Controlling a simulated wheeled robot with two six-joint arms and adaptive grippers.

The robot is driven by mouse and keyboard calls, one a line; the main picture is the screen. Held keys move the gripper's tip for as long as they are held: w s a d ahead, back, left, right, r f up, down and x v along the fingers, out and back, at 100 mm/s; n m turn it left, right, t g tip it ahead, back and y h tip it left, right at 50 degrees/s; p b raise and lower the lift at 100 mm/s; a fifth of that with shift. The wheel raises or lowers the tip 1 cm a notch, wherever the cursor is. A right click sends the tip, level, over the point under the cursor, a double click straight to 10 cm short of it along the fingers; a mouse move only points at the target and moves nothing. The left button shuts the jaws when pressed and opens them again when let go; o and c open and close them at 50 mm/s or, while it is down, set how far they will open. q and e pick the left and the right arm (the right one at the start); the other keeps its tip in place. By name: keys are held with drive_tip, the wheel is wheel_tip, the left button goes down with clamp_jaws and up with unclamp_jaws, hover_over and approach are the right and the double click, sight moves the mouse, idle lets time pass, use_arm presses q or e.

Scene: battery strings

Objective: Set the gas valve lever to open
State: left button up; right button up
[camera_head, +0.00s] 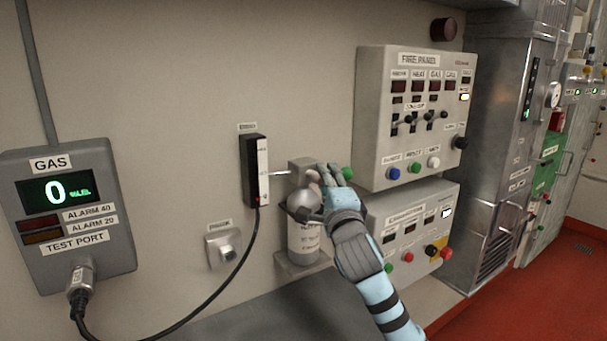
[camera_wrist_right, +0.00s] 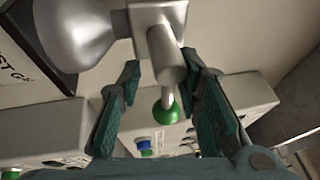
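The gas valve (camera_head: 304,170) is a grey metal block on top of a white gas cylinder (camera_head: 303,240) fixed to the wall. Its lever is a short metal stem ending in a green ball knob (camera_head: 347,173). In the right wrist view the lever's green knob (camera_wrist_right: 166,112) points down between the fingers, with the valve block (camera_wrist_right: 160,18) above. My right gripper (camera_head: 336,178) is at the lever; in the wrist view its fingers (camera_wrist_right: 160,68) stand apart on both sides of the stem. The right finger is close to the stem; I cannot tell whether it touches. My left gripper is out of view.
A gas detector (camera_head: 66,220) on the left reads 0. A black flow meter (camera_head: 255,171) with a hose is left of the valve. The fire panel (camera_head: 415,120) and a lower button panel (camera_head: 415,235) stand close on the right, behind the gripper.

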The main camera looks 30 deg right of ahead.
drive_tip(key=shift+w+d+r, duration=0.1)
drive_tip(key=shift+d+r, duration=0.1)
drive_tip(key=shift+r, duration=0.1)
drive_tip(key=shift+s+r, duration=0.15)
drive_tip(key=shift+s, duration=0.2)
drive_tip(key=shift+w, duration=0.1)
clamp_jaws()
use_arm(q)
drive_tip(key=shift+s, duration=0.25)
use_arm(e)
drive_tip(key=shift+f, duration=0.25)
